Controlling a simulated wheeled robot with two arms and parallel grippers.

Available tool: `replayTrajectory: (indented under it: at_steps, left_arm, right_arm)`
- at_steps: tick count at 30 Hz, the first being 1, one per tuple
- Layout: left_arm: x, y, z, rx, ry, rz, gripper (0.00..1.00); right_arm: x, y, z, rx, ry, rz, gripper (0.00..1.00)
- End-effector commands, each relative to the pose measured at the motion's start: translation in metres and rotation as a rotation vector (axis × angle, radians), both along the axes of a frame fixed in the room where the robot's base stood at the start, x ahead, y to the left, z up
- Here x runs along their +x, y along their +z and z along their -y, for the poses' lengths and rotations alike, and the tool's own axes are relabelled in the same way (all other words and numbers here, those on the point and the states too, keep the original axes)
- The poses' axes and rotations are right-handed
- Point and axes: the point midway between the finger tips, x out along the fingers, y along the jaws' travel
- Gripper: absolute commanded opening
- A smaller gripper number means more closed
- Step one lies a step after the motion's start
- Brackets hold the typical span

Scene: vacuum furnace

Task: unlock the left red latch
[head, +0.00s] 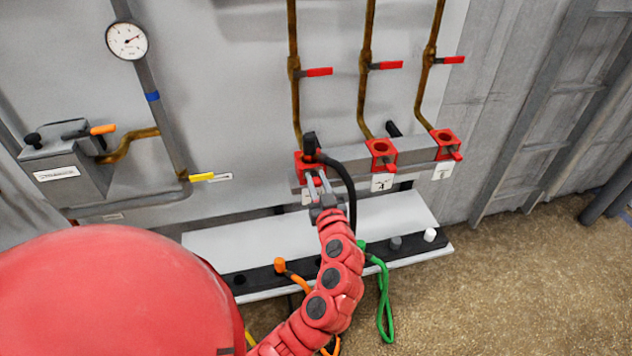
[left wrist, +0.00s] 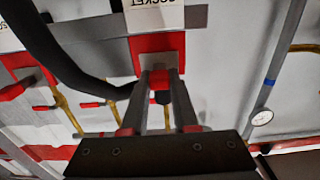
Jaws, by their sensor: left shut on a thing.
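The left red socket block (head: 302,168) is at the left end of the grey rail, with a black plug (head: 310,144) and black hose in it. It also shows in the left wrist view (left wrist: 150,46), where the picture is turned over. My left gripper (head: 319,182) is at the front of this block. In the left wrist view its two fingers (left wrist: 162,98) are on either side of the red latch (left wrist: 162,80) and shut on it. The latch is mostly hidden by the fingers in the head view. My right gripper is not in view.
Two more red sockets, middle (head: 381,152) and right (head: 446,143), sit along the rail. Brown pipes with red-handled valves rise above. Below is a white shelf (head: 390,213) with orange and green hoses (head: 384,300) in front. A gauge (head: 127,41) is at upper left.

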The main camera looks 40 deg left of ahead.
Motion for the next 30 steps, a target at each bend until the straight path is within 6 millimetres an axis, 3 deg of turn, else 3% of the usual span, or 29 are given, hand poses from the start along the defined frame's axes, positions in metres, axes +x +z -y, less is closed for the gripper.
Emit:
replayTrajectory:
  at_steps: [2, 3, 8, 20, 30]
  left_arm:
    - [0.0, -0.003, 0.001, -0.004, -0.001, -0.005, 0.0]
    - [0.0, -0.003, 0.001, -0.004, -0.001, -0.005, 0.31]
    - [0.0, -0.002, 0.001, -0.003, -0.001, -0.004, 0.57]
    - [-0.006, -0.004, 0.007, 0.0, 0.0, -0.004, 0.57]
    - [-0.056, -0.006, 0.07, -0.001, -0.011, -0.003, 0.57]
  right_arm:
    - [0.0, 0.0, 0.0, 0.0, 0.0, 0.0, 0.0]
    - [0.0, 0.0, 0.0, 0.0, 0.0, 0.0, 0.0]
    - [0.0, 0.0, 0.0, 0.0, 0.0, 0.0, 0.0]
    - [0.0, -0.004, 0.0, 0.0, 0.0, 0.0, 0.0]
    - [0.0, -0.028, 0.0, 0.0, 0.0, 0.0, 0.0]
